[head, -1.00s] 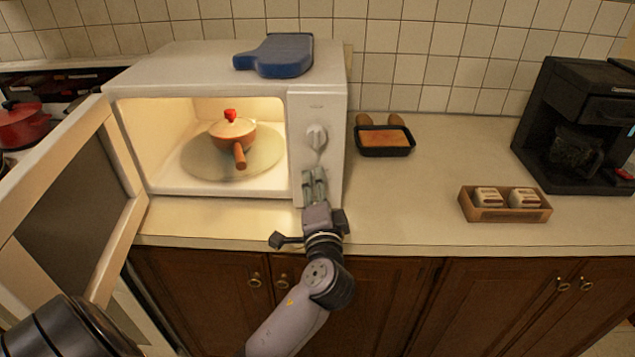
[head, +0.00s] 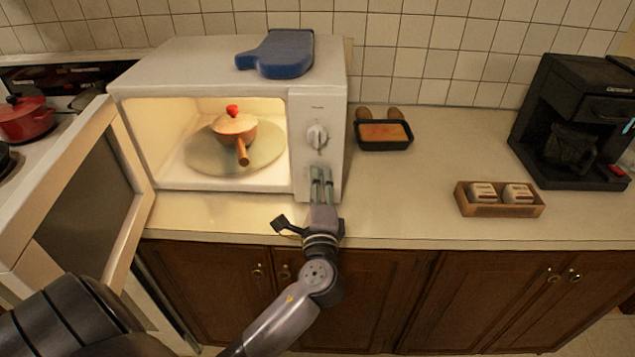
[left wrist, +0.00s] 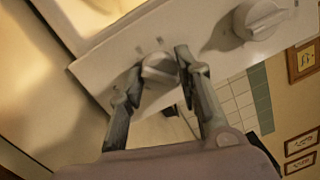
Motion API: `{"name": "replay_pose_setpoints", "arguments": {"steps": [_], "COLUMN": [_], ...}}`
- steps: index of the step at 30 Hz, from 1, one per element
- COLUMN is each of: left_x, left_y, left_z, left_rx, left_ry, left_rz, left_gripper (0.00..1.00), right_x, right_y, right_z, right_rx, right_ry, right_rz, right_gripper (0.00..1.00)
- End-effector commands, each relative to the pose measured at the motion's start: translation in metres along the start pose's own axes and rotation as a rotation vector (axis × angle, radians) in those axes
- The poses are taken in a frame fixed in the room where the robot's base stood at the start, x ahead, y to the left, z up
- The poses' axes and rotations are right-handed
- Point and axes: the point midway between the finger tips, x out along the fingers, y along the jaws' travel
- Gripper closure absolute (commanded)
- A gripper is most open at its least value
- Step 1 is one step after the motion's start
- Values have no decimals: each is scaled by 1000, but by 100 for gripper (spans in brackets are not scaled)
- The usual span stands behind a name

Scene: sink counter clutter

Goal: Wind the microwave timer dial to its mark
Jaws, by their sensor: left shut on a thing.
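The white microwave (head: 215,62) stands on the counter with its door open to the left. Its right panel has an upper dial (head: 316,137), which also shows in the left wrist view (left wrist: 262,20). My left gripper (head: 321,172) is at the panel just below that dial. In the left wrist view its fingers (left wrist: 160,78) stand either side of a lower dial (left wrist: 158,68), shut on it. That dial is mostly hidden in the head view. Small marks show on the panel by the dials, too blurred to read. My right gripper is not in view.
A lidded pot (head: 235,124) sits on the glass plate inside the lit microwave. A blue mitt-shaped item (head: 278,54) lies on top. The open door (head: 85,190) stands at left. A loaf pan (head: 384,134), a wooden tray (head: 500,209) and a coffee maker (head: 575,120) are at right.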

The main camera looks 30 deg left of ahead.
Motion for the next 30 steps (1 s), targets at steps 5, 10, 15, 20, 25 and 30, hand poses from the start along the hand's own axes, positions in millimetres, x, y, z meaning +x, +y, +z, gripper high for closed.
{"name": "replay_pose_setpoints", "arguments": {"steps": [5,10,15,20,25,30], "left_x": [0,0,0,0,0,-1], "left_y": [1,2,1,1,0,0], "left_z": [0,-1,-1,0,0,0], "left_rx": [9,8,8,7,7,6], "left_ry": [2,2,2,2,1,1], "left_rz": [1,1,1,0,0,0], "left_gripper": [96,96,62,52,48,48], "right_x": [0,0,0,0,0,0], "right_y": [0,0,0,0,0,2], "right_z": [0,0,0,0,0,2], "right_rx": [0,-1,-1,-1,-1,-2], "right_ry": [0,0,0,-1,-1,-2], "right_rz": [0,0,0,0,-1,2], "right_gripper": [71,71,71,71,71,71]}}
